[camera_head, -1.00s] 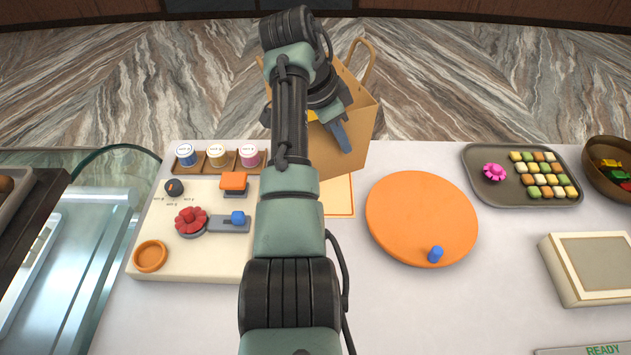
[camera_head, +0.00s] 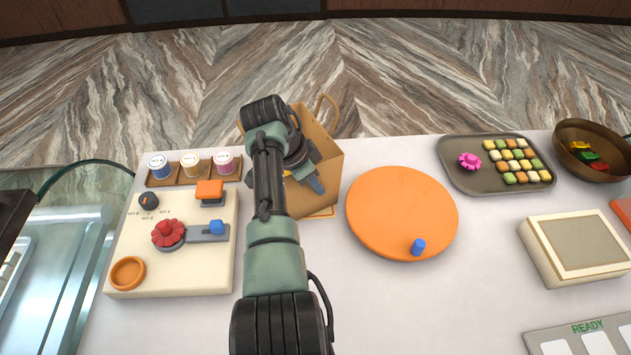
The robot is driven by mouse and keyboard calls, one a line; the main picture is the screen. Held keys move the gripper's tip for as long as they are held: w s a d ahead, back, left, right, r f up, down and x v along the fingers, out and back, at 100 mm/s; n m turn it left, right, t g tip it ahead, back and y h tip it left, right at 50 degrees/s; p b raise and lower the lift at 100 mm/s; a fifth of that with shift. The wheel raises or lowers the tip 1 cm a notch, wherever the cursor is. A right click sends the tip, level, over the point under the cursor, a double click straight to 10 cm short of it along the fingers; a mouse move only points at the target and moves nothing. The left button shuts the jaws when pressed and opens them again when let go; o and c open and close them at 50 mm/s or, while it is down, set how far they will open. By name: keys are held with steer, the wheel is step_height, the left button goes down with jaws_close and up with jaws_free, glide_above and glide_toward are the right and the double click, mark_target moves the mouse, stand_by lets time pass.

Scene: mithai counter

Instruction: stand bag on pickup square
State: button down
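The tan paper bag (camera_head: 324,168) with loop handles is at the back edge of the counter, looking tilted. It overlaps most of the orange-outlined pickup square (camera_head: 325,212), of which only a front strip shows. I cannot tell whether the bag's base touches the counter. The arm hides part of the bag and the other finger. The bag has moved together with the gripper, so it appears gripped.
An orange round board (camera_head: 390,210) with a blue knob (camera_head: 418,246) lies right of the bag. A cream control panel (camera_head: 150,218) and several jars (camera_head: 190,164) are at left. A sweets tray (camera_head: 465,184), a bowl (camera_head: 566,160) and a cream box (camera_head: 540,263) are at right.

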steer(key=shift+f, duration=0.2)
steer(key=c, duration=1.1)
jaws_free()
